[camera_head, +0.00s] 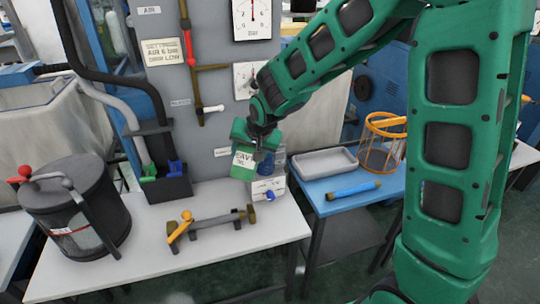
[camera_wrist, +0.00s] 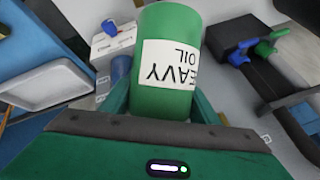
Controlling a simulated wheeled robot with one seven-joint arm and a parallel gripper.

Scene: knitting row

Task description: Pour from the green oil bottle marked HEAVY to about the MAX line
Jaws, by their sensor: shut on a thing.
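The green bottle (camera_head: 241,172) has a white label, which reads HEAVY OIL upside down in the wrist view (camera_wrist: 165,25). My gripper (camera_head: 258,148) is shut on the bottle and holds it in the air above the back right of the white table. The bottle looks tilted; its mouth is hidden. Right beside it in the head view is a blue cylindrical part (camera_head: 265,166), seen also in the wrist view (camera_wrist: 121,68), above a white box with a blue knob (camera_head: 283,189). I cannot make out a MAX line or any stream of oil.
A dark lidded pot (camera_head: 80,210) stands on the left of the white table (camera_head: 150,266). A pipe piece with an orange lever (camera_head: 210,222) lies near the middle. A grey tray (camera_head: 322,162), a blue cylinder (camera_head: 353,190) and an orange wire basket (camera_head: 383,145) occupy the blue table.

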